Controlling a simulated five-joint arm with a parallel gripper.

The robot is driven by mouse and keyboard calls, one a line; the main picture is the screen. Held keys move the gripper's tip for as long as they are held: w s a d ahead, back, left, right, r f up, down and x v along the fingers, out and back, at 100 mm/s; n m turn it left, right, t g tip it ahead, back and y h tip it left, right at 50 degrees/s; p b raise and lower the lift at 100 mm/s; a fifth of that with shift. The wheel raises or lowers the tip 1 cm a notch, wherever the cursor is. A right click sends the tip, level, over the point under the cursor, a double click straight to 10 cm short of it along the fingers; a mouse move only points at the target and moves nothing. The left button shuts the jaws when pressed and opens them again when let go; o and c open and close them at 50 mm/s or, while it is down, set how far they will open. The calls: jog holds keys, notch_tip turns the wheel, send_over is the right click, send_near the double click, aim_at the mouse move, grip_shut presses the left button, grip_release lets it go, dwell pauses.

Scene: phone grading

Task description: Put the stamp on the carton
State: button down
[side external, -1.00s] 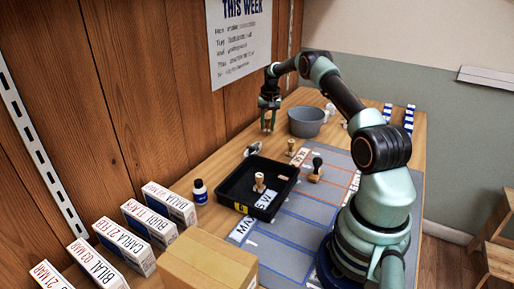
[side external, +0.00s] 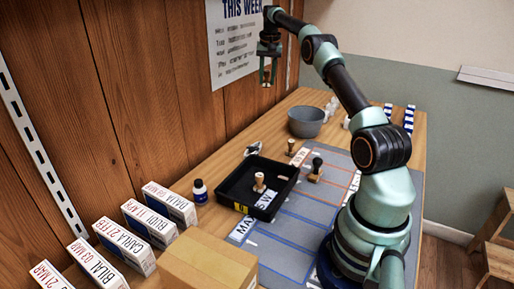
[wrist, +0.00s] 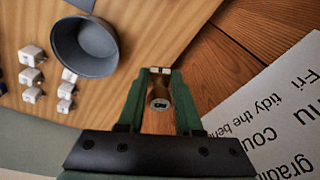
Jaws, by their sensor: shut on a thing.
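My gripper (side external: 267,82) is raised high above the far end of the table, in front of the wall poster. It is shut on a small tan stamp (wrist: 158,98), which sits between the fingers in the wrist view with a dark round mark on its near end. The cardboard carton (side external: 207,262) stands closed at the near edge of the table in the side view, far from my gripper. Other stamps are on the table: one in the black tray (side external: 259,182), a wooden one (side external: 291,148) behind it, and a dark-handled one (side external: 317,167) on the mat.
A black tray (side external: 285,170) stands mid-table beside the grey marked mat (side external: 290,238). A grey bowl (side external: 306,122) is at the back; several white cubes (wrist: 32,55) lie near it. A dark bottle (side external: 200,192) and several labelled boxes (side external: 124,245) line the left side.

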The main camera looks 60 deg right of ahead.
jog(key=w+a+r+n, duration=0.1)
jog(key=a+r+n, duration=0.2)
jog(key=a, duration=0.8)
jog(key=w+a+r+n, duration=0.1)
jog(key=a+r+n, duration=0.25)
jog(key=a, duration=0.65)
jog(key=w+a+r+n, duration=0.2)
jog(key=a+r+n, duration=0.15)
jog(key=a, duration=0.75)
notch_tip(320, 180, up, 3)
jog(key=n+y, duration=0.2)
jog(key=n, duration=0.5)
send_over(197, 253)
jog(key=f, duration=1.9)
jog(key=shift+s+d+f, duration=0.15)
jog(key=shift+s+f, duration=0.15)
jog(key=shift+f, duration=0.1)
jog(key=shift+f, duration=0.1)
jog(key=c, duration=0.6)
grip_release()
